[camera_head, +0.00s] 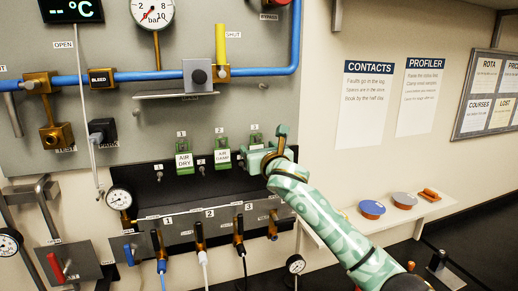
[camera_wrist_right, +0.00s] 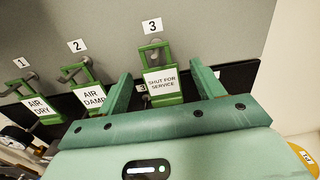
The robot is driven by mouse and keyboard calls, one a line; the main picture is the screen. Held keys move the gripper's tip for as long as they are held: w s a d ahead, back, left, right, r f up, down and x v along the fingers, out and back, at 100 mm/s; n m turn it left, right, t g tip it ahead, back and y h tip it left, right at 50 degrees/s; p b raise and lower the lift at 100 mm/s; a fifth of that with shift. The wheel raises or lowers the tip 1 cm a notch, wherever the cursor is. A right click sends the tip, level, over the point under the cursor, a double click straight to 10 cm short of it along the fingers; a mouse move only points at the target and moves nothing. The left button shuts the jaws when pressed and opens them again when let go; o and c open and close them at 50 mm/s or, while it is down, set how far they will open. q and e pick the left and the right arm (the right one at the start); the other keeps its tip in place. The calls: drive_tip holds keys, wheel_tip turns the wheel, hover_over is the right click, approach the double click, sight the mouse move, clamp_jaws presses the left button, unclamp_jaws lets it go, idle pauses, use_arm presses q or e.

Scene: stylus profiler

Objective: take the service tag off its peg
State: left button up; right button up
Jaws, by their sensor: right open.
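The service tag (camera_wrist_right: 161,82) is a green frame with a white "SHUT FOR SERVICE" label, hanging on the peg (camera_wrist_right: 155,42) under number 3. In the head view its green top (camera_head: 256,140) shows just above my right gripper (camera_head: 246,156), which hides the label. In the right wrist view my right gripper (camera_wrist_right: 162,88) is open, with one green finger on each side of the tag's lower part. The fingers look clear of the tag; how far it lies beyond them I cannot tell. My left gripper is in neither view.
The "AIR DAMP" tag (camera_wrist_right: 91,96) and "AIR DRY" tag (camera_wrist_right: 38,106) hang on pegs 2 and 1 to the left. Below is a manifold (camera_head: 185,229) with valves and hoses. A shelf (camera_head: 400,221) with round items stands right of my arm.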

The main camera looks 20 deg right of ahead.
clamp_jaws()
drive_tip(key=shift+s+d+r+p, duration=0.25)
drive_tip(key=shift+r+p, duration=0.3)
drive_tip(key=shift+p, duration=0.6)
drive_tip(key=shift+s, duration=0.1)
drive_tip(key=shift+s+p, duration=0.5)
drive_tip(key=shift+p, duration=0.05)
drive_tip(key=s+p, duration=0.4)
drive_tip(key=s, duration=0.3)
drive_tip(key=shift+d, duration=0.1)
